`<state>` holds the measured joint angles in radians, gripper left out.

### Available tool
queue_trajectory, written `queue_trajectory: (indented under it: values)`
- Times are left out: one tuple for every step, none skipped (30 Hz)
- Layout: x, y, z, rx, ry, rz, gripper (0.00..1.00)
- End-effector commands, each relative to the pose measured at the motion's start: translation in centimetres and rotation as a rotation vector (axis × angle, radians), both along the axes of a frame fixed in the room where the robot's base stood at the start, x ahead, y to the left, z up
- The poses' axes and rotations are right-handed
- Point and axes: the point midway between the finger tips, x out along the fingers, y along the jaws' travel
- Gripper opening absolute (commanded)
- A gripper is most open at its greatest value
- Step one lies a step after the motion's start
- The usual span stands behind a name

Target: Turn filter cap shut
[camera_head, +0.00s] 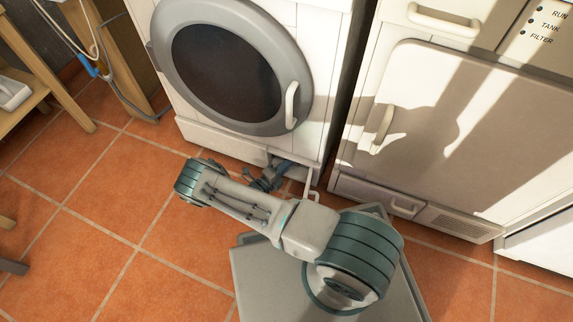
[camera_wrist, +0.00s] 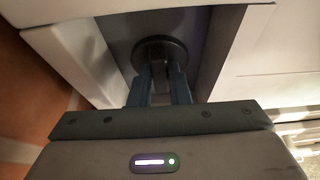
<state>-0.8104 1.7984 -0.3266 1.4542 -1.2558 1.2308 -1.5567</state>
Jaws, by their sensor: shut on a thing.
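The filter cap (camera_wrist: 160,50) is a dark round disc in a recess at the foot of the washing machine (camera_head: 234,60), seen in the wrist view. My gripper (camera_wrist: 166,72) has its two fingers reaching up to the cap and is shut on it. The fingertips hide the cap's lower middle. In the head view my gripper (camera_head: 272,177) is low at the washer's front right corner, and my own arm hides part of it. The cap itself does not show there. How far the cap is turned cannot be told.
The washer's grey round door (camera_head: 295,105) is closed above. A small flap (camera_head: 310,182) stands open at the washer's base, right of my gripper. A second white machine (camera_head: 430,130) stands to the right. A wooden table (camera_head: 50,95) is at the left. Tiled floor (camera_head: 90,220) is clear at the left.

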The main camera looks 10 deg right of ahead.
Motion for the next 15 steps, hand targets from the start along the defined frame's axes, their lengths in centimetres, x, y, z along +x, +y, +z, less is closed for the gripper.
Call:
queue_trajectory:
  values:
    - [0.0, 0.17, -0.08, -0.002, 0.003, 0.003, 0.0]
    - [0.01, 0.17, -0.08, -0.005, 0.005, 0.003, 0.0]
    - [0.01, 0.17, -0.08, -0.008, 0.007, 0.003, 0.0]
    - [0.01, 0.17, -0.08, -0.009, 0.009, 0.003, 0.0]
    - [0.02, 0.19, -0.08, -0.01, 0.009, 0.003, 0.0]
    - [0.02, 0.19, -0.08, -0.011, 0.01, 0.003, 0.0]
    - [0.02, 0.19, -0.08, -0.011, 0.011, 0.003, 0.0]
    - [0.02, 0.19, -0.07, -0.011, 0.011, 0.003, 0.0]
    - [0.02, 0.19, -0.07, -0.011, 0.011, 0.003, 0.0]
    - [0.02, 0.2, -0.07, -0.011, 0.011, 0.003, 0.0]
    - [0.02, 0.2, -0.07, -0.011, 0.011, 0.003, 0.0]
    - [0.02, 0.2, -0.07, -0.011, 0.011, 0.003, 0.0]
    - [0.02, 0.2, -0.07, -0.011, 0.011, 0.003, 0.0]
    - [0.02, 0.2, -0.07, -0.011, 0.011, 0.003, 0.0]
    - [0.03, 0.2, -0.07, -0.011, 0.011, 0.003, 0.19]
